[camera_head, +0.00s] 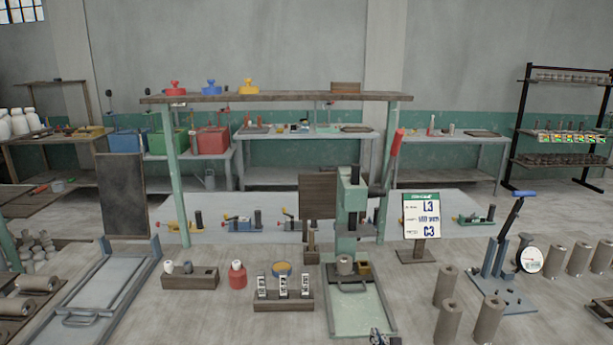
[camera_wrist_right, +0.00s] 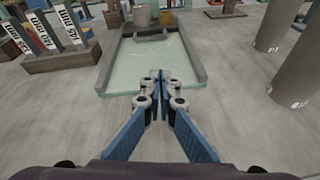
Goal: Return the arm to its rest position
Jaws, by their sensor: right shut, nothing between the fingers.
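My right gripper (camera_head: 380,338) shows at the bottom edge of the head view, at the front end of a pale green tray (camera_head: 352,302). In the right wrist view my right gripper (camera_wrist_right: 160,78) has its blue fingers together at the tips, with nothing between them. The tray (camera_wrist_right: 188,62) lies ahead of and beneath the fingertips there. Most of my right arm is out of the picture. My left gripper is in neither view.
A green press (camera_head: 348,212) with a red handle stands behind the tray. A rack of labelled sticks (camera_head: 283,302) is left of it. Grey cylinders (camera_head: 448,320) stand to the right, and also in the wrist view (camera_wrist_right: 277,22). A sign (camera_head: 421,216) stands behind.

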